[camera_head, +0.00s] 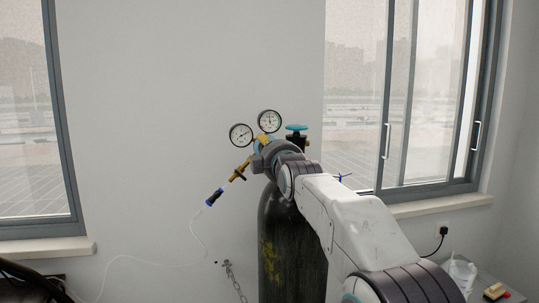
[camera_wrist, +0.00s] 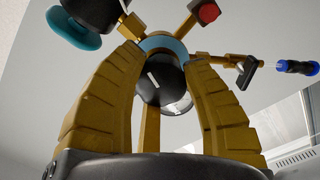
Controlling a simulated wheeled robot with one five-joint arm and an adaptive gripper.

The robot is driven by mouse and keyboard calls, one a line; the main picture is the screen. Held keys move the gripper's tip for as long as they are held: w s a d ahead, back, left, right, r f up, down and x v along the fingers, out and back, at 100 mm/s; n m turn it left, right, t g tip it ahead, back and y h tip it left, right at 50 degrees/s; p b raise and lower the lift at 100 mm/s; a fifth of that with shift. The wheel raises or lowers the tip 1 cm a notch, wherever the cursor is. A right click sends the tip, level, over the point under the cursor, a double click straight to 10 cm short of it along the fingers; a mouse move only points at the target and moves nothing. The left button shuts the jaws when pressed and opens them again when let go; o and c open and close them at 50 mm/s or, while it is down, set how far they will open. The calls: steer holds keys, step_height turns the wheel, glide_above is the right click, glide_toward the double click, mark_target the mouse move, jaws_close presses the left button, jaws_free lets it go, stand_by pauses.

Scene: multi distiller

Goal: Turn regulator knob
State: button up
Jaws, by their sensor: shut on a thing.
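In the wrist view, the regulator knob (camera_wrist: 160,84) is round and black with a short white mark, tilted in the picture. My gripper (camera_wrist: 158,52) has its two ribbed yellow-brown fingers closed on the knob from both sides. In the head view, the brass regulator with two round gauges (camera_head: 241,135) (camera_head: 269,121) sits at the top of a dark gas cylinder (camera_head: 276,242). My gripper (camera_head: 262,156) is at the regulator's front there; it and my arm hide the knob and part of the cylinder.
A blue-topped cylinder valve (camera_head: 296,128) stands just right of the gauges, and also shows in the wrist view (camera_wrist: 74,28). A hose fitting with a dark handle (camera_head: 215,196) and thin tube hangs left. A chain (camera_head: 234,278) is at the wall. Windows flank both sides.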

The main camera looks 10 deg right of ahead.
steer(key=n+b, duration=0.1)
steer(key=n, duration=0.5)
steer(key=shift+f, duration=0.1)
steer(key=shift+n, duration=0.4)
stand_by(0.3)
steer(key=o, duration=0.9)
steer(key=shift+w+d, duration=0.15)
steer(key=o, duration=0.3)
steer(key=shift+s, duration=0.2)
steer(key=s, duration=1.1)
steer(key=shift+s, duration=0.35)
